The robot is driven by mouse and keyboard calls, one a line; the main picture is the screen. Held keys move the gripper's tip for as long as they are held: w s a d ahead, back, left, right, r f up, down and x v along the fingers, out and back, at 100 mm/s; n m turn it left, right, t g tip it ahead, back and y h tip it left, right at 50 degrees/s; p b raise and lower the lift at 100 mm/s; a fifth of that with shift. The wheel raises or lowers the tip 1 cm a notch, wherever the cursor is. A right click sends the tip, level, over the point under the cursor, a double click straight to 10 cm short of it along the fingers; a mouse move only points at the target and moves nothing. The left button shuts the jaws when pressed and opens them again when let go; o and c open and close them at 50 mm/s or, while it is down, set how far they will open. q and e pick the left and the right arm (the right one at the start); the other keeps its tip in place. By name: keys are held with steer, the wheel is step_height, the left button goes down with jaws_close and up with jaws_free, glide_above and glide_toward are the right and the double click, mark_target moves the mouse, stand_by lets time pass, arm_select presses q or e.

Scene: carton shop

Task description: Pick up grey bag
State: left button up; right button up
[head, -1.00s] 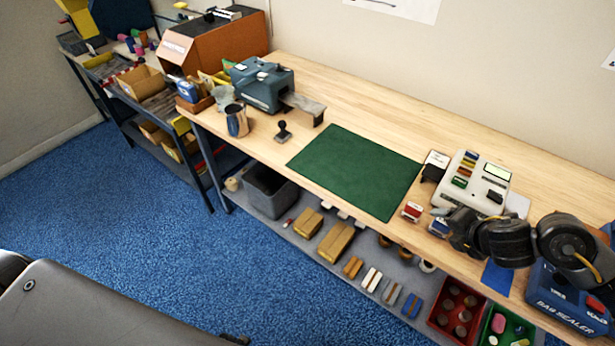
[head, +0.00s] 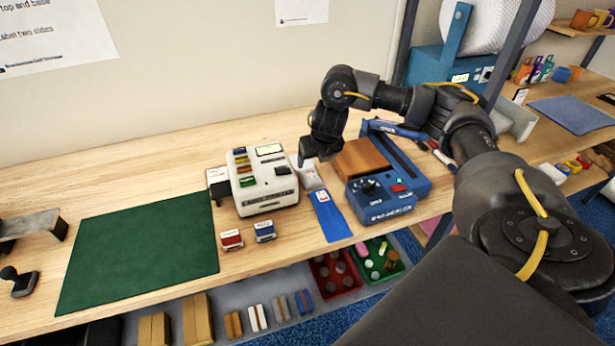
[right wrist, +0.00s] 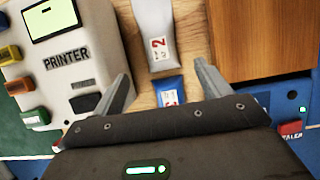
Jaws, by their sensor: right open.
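The grey bag (head: 311,180) lies flat on the wooden bench between the printer and the bag sealer. In the right wrist view the grey bag (right wrist: 153,28) has a white label with a red 2. A blue bag (head: 331,217) lies at its near end, and it also shows in the right wrist view (right wrist: 168,90). My right gripper (head: 318,158) is open and empty above the grey bag. In the right wrist view its fingers (right wrist: 160,75) stand apart, one on each side of the bags' line. My left gripper is not in view.
The white printer (head: 262,180) stands close left of the bags. The blue bag sealer (head: 385,208) with a brown block (head: 360,158) stands close right. Two stamps (head: 231,239) (head: 265,231) sit in front of the printer. A green mat (head: 140,250) lies further left.

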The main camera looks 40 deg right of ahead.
glide_above(311, 174)
steer(key=s+a, duration=0.1)
steer(key=s, duration=0.1)
step_height(311, 174, down, 5)
steer(key=shift+s+r+b, duration=0.1)
steer(key=shift+r+b, duration=0.05)
steer(key=shift+b, duration=0.2)
steer(key=shift+s, duration=0.1)
steer(key=shift+f, duration=0.25)
steer(key=p+x, duration=0.1)
steer(key=x, duration=0.3)
steer(key=shift+w+d+f, duration=0.15)
steer(key=shift+w+f, duration=0.05)
steer(key=shift+f, duration=0.05)
steer(key=shift+r, duration=0.1)
steer(key=c, duration=1.1)
